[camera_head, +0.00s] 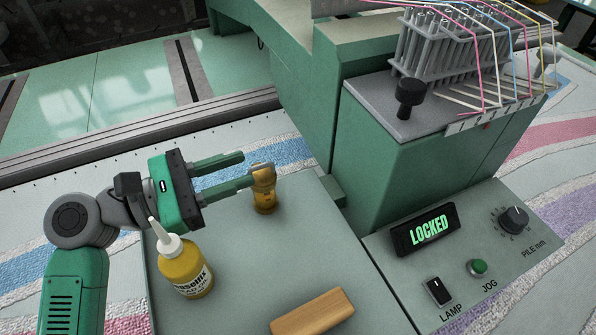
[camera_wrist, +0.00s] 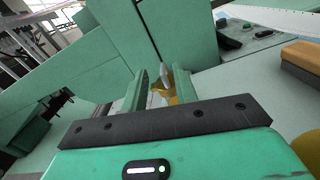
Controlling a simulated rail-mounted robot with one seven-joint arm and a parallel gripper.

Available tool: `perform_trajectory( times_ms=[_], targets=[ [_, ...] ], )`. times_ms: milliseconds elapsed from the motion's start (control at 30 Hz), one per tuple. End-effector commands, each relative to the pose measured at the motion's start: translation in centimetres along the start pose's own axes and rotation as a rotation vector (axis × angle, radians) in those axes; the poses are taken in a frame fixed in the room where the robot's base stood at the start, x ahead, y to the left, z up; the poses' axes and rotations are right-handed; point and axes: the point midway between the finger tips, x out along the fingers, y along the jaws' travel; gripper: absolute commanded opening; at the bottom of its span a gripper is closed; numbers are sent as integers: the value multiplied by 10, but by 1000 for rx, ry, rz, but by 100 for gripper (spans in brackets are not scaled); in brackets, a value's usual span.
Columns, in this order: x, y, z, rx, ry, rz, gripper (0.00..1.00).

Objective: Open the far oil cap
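A small brass oil cup (camera_head: 265,202) stands on the grey-green machine top. Its cap (camera_head: 264,173) is the rounded metal piece on top; I cannot tell whether it is open. My gripper (camera_head: 246,169) reaches in from the left with its two green fingers apart. The fingertip nearer the camera is right beside the cap; contact is unclear. In the wrist view, the amber cup (camera_wrist: 171,88) shows between the fingers of my gripper (camera_wrist: 161,72), close to the right finger, which hides part of it. A pale grey piece stands there too.
A yellow oil bottle (camera_head: 187,272) with a white nozzle stands just below my gripper. A wooden block (camera_head: 312,311) lies at the front. A green housing (camera_head: 400,165) rises on the right, beside a panel with a display (camera_head: 426,230) reading LOCKED.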

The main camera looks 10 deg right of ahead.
Motion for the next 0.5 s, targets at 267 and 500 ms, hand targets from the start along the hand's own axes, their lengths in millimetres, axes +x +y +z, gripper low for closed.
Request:
perform_trajectory(
  times_ms=[267,500],
  targets=[
    [4,-2,-8,7,20,-11,29],
    [50,-3,-9,6,18,-11,29]
  ],
)
